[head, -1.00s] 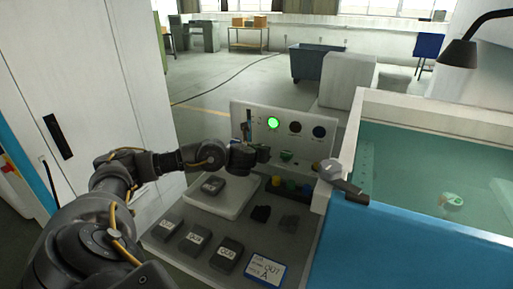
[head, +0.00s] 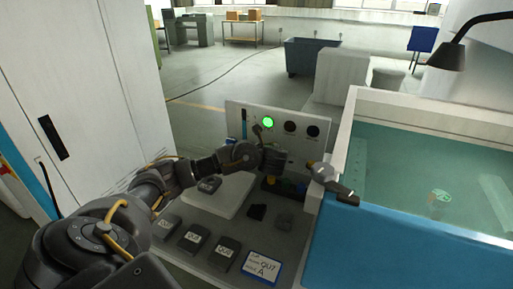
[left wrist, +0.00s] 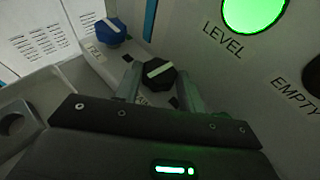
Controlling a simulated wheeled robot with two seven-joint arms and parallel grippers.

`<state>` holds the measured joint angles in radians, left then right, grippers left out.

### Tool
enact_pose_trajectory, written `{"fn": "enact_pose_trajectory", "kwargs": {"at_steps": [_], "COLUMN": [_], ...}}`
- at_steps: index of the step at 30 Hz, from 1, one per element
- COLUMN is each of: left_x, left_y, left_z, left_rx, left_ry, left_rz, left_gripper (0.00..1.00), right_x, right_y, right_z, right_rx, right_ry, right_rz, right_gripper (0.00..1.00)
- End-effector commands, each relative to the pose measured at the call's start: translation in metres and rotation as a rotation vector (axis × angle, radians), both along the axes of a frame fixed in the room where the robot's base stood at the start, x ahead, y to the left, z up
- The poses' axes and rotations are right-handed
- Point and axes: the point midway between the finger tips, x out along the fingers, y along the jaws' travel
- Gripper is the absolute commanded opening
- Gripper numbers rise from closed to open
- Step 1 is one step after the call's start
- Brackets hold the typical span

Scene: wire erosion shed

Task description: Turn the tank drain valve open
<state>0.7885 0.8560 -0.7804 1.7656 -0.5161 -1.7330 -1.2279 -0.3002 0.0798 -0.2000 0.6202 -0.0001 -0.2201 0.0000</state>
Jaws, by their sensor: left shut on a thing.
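A black many-sided knob (left wrist: 159,74) with a white bar across its face shows in the left wrist view, below the green lamp marked LEVEL. My left gripper (left wrist: 158,88) is shut on this knob, one finger on each side. The knob's label is partly hidden and I cannot read it. A blue knob (left wrist: 111,31) with a white bar sits to its left. In the head view my left gripper (head: 278,158) is at the lower part of the white panel (head: 238,112) and hides the knob. My right gripper is not in view.
The water-filled tank (head: 395,230) with a blue front stands to the right. A grey fitting with a dark bar (head: 340,188) sits at its near corner. Below my left arm are a white tray (head: 226,200), several dark blocks (head: 193,238) and a sign (head: 262,268).

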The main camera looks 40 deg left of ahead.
Motion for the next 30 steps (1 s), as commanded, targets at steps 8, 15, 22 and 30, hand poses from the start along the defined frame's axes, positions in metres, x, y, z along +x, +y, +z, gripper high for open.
{"fn": "enact_pose_trajectory", "kwargs": {"at_steps": [8, 15, 22, 30], "left_x": [0.000, 0.000, -0.001, -0.021], "left_y": [0.001, 0.001, -0.002, -0.035], "left_z": [0.001, 0.001, 0.001, 0.016], "left_rx": [0.000, 0.001, 0.000, -0.004], "left_ry": [-0.001, -0.001, 0.000, -0.003], "left_rz": [0.004, 0.002, 0.000, -0.003], "left_gripper": [0.17, 0.49, 0.49, 0.49], "right_x": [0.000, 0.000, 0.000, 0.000], "right_y": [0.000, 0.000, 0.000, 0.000], "right_z": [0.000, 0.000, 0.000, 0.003], "right_rx": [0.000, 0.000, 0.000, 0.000], "right_ry": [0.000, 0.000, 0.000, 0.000], "right_rz": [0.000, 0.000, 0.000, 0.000], "right_gripper": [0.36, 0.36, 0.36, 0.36]}}
